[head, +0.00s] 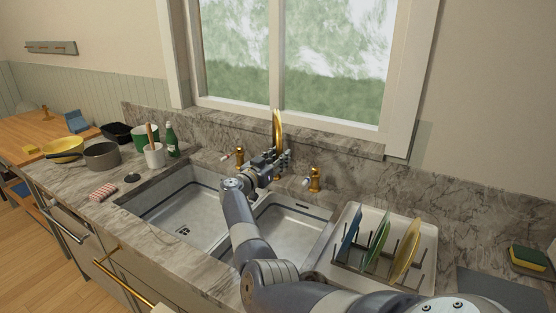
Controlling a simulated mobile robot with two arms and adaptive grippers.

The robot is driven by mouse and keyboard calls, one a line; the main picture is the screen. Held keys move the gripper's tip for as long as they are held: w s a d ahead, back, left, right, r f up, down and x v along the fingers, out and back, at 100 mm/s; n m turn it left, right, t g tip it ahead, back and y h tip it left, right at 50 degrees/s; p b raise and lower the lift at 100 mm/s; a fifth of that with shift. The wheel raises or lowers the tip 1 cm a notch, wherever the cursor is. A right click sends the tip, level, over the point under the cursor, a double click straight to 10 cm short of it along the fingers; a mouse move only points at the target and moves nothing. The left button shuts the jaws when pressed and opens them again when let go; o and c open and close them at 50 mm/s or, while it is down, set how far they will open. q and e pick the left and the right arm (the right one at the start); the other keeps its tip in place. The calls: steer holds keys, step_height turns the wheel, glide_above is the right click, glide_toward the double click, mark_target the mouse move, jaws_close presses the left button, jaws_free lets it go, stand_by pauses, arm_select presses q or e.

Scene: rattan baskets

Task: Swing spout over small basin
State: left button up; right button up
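The gold spout (277,128) rises behind the double sink, in front of the window; its lower part is hidden by my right gripper. My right gripper (284,160) is at the spout's lower part, above the back of the sink. I cannot tell whether its fingers touch or close on the spout. The left basin (180,215) is open to view, with a drain in its floor. The right basin (299,232) looks smaller and is partly covered by my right arm. My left gripper is out of view.
Gold taps stand left (239,156) and right (315,180) of the spout. A dish rack (345,262) with several plates stands right of the sink. A green bottle (171,142), a white crock (154,156) and a pan (101,156) stand to the left.

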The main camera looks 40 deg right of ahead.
steer(key=shift+f, duration=0.1)
steer(key=shift+a+f, duration=0.1)
steer(key=shift+a, duration=0.45)
steer(key=v, duration=1.1)
steer(key=shift+s, duration=0.2)
steer(key=shift+d+r, duration=0.1)
steer(key=shift+r, duration=0.1)
